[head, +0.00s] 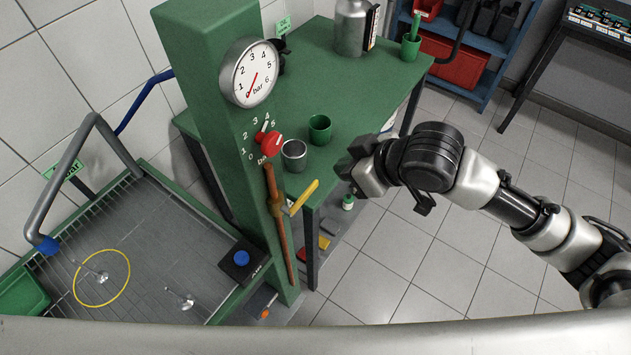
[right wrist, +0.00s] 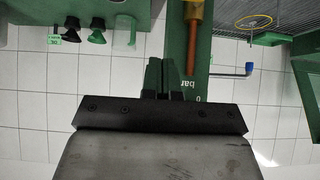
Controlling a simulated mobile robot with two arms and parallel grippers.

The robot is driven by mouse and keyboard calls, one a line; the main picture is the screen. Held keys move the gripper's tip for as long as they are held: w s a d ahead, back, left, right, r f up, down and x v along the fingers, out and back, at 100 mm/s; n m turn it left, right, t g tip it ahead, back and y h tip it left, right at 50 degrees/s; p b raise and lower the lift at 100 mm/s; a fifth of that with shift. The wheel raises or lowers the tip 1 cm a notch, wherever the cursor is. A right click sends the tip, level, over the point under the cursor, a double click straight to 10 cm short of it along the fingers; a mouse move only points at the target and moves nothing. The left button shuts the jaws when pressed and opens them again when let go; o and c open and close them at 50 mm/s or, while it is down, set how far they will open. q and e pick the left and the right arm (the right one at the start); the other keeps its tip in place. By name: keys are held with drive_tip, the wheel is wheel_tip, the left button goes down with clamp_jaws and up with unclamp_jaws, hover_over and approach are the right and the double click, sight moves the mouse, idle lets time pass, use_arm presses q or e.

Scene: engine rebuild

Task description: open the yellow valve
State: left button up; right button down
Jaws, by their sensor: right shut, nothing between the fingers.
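The yellow valve (head: 303,197) is a short yellow lever on a copper pipe (head: 277,205) that runs down the front of the green post (head: 205,75). In the head view the lever sticks out from the pipe, slanting up to the right. My right gripper (head: 348,175) is to the right of the lever, apart from it, shut and empty. My left gripper is not in view.
A red knob (head: 270,144) and a pressure gauge (head: 249,73) are on the post. A grey cup (head: 294,155) and green cup (head: 320,129) stand on the green table (head: 355,95) behind the lever. A grated sink (head: 140,230) lies left.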

drive_tip(key=p, duration=0.3)
hover_over(315, 184)
drive_tip(key=s, duration=0.2)
wheel_tip(315, 184, down, 7)
wheel_tip(315, 184, down, 3)
drive_tip(key=shift+w+f+p, duration=0.1)
drive_tip(key=shift+p, duration=0.2)
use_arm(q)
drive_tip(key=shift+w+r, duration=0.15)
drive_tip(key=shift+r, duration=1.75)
use_arm(e)
drive_tip(key=shift+f, duration=0.4)
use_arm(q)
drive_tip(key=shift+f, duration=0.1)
